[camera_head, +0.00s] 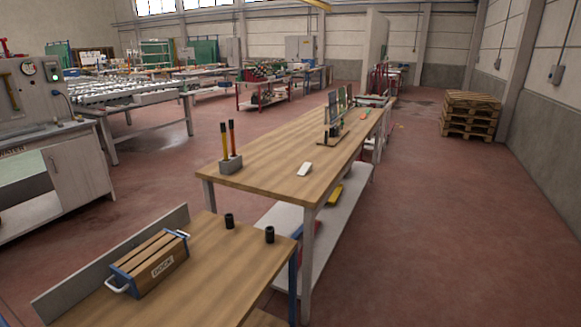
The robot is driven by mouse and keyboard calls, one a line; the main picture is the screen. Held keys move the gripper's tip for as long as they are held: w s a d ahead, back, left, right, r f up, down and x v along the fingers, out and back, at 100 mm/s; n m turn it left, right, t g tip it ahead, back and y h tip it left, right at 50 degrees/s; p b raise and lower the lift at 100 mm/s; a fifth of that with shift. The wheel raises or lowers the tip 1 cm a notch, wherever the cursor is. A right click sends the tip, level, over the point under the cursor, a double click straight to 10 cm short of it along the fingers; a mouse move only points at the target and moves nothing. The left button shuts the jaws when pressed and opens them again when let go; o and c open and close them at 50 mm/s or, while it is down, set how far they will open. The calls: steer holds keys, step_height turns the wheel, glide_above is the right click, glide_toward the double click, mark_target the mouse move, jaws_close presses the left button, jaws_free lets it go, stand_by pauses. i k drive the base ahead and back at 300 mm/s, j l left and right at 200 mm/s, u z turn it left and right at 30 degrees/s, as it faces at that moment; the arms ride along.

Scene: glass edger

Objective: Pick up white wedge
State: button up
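The white wedge (305,169) is a small pale block lying on the long wooden workbench (262,160), close to its near right edge. Nothing touches it, and its top and near side are in plain view. My gripper is not in view, so its state does not show.
A grey holder (231,164) with two upright pencil-like sticks stands left of the wedge. A rack with glass panes (337,115) stands farther back. The nearer bench (225,262) holds a wooden box marked "DOCK" (150,262) and two black cylinders. Red floor is open at right.

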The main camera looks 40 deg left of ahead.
mark_target(306, 167)
steer(key=i+j+u, duration=0.1)
steer(key=i+u, duration=0.3)
steer(key=i, duration=0.55)
steer(key=i+l+u, duration=0.15)
steer(key=i+u, duration=0.3)
steer(key=i, duration=0.5)
steer(key=i+u, duration=0.3)
steer(key=u, duration=0.15)
steer(key=i+l+u, duration=0.15)
steer(key=u, duration=0.3)
steer(key=i+l+u, duration=0.25)
steer(key=u, duration=0.2)
steer(key=i+l+u, duration=0.2)
steer(key=u, duration=0.15)
steer(key=i+l+u, duration=0.4)
